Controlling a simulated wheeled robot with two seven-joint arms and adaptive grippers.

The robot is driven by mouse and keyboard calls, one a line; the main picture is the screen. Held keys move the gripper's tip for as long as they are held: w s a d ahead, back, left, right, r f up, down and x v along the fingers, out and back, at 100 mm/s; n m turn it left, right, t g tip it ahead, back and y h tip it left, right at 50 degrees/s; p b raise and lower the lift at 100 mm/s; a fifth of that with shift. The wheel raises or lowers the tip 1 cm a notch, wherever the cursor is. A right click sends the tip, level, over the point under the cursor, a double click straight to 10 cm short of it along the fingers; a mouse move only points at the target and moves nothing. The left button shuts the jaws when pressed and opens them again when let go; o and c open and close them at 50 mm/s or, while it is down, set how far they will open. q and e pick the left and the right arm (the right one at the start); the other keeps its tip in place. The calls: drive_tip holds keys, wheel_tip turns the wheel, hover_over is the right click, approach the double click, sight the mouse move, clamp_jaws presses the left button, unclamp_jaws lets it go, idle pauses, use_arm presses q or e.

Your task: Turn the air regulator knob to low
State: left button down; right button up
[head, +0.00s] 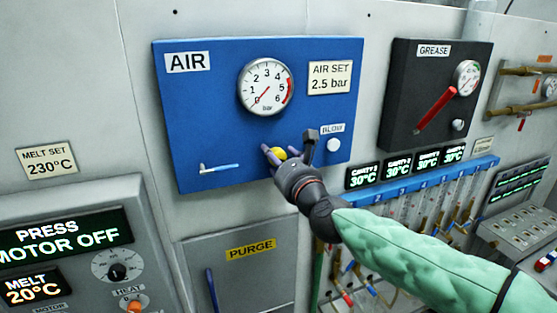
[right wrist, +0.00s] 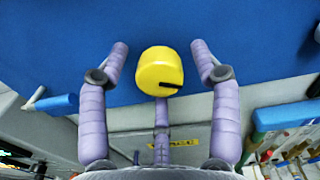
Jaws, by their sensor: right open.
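The yellow air regulator knob (head: 277,155) is on the lower part of the blue AIR panel (head: 210,110), mostly covered by my right gripper in the head view. The air gauge (head: 265,87) needle points near 0. The sign (head: 330,78) reads AIR SET 2.5 bar. My left gripper is not in view.
A small blue-handled valve lever (head: 219,168) is left of the knob, and a white BLOW button (head: 333,145) is right of it. The black GREASE panel (head: 400,95) with a red lever (head: 436,110) stands further right. The PURGE panel (head: 235,275) is below.

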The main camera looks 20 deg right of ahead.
drive_tip(key=c, duration=1.1)
drive_tip(key=shift+c, duration=0.2)
